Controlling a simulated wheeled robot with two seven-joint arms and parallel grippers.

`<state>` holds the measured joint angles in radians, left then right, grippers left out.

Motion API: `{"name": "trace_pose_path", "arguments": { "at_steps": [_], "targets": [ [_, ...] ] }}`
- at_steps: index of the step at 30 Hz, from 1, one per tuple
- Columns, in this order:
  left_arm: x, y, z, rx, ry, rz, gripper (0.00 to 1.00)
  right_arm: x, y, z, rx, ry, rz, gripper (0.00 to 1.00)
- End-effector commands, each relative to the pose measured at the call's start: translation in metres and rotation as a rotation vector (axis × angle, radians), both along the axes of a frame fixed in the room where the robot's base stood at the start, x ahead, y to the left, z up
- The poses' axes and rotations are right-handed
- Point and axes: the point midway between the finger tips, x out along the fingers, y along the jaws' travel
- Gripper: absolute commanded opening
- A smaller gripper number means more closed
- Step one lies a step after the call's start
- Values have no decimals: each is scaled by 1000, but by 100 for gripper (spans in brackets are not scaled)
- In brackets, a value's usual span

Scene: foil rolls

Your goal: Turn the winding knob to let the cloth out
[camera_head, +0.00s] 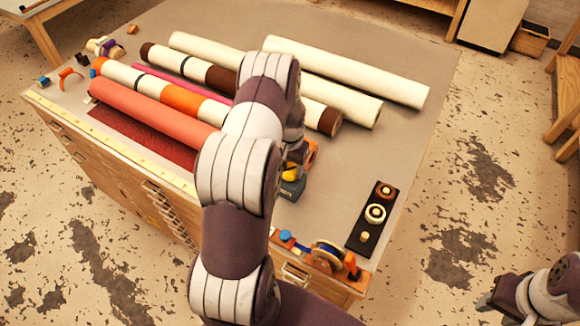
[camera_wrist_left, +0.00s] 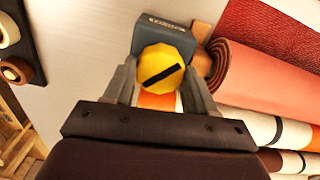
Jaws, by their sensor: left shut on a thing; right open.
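The yellow winding knob (camera_head: 290,174), with a black bar on its face, sits on a dark blue-grey block (camera_head: 293,189) at the right end of the coral roll (camera_head: 150,112). In the left wrist view the knob (camera_wrist_left: 160,66) lies between the fingers of my left gripper (camera_wrist_left: 159,82), which is shut on it. In the head view my left arm hides most of that gripper and the roll's right end. Dark red cloth (camera_head: 140,139) lies flat along the roll's front side. My right gripper (camera_head: 486,300) is open and empty, off the table at lower right.
Several striped and cream rolls (camera_head: 350,72) lie behind the coral roll. A black tray (camera_head: 372,222) with round pieces stands at the right, near a tape dispenser (camera_head: 328,257) at the front corner. The grey tabletop between the rolls and black tray is mostly clear.

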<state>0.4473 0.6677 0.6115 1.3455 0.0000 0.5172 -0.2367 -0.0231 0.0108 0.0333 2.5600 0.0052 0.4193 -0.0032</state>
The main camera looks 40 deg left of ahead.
Motion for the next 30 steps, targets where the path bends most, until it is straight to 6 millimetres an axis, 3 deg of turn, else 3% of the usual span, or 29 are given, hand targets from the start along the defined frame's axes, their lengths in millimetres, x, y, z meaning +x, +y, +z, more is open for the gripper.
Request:
{"name": "trace_pose_path", "arguments": {
  "at_steps": [18, 30],
  "targets": [
    [0, 0, -2, 0, -1, 498, 25, 0, 0, -30, 0, 0, 0, 43],
    [0, 0, 0, 0, 0, 674, 25, 0, 0, -36, 0, 0, 0, 43]
  ]
}}
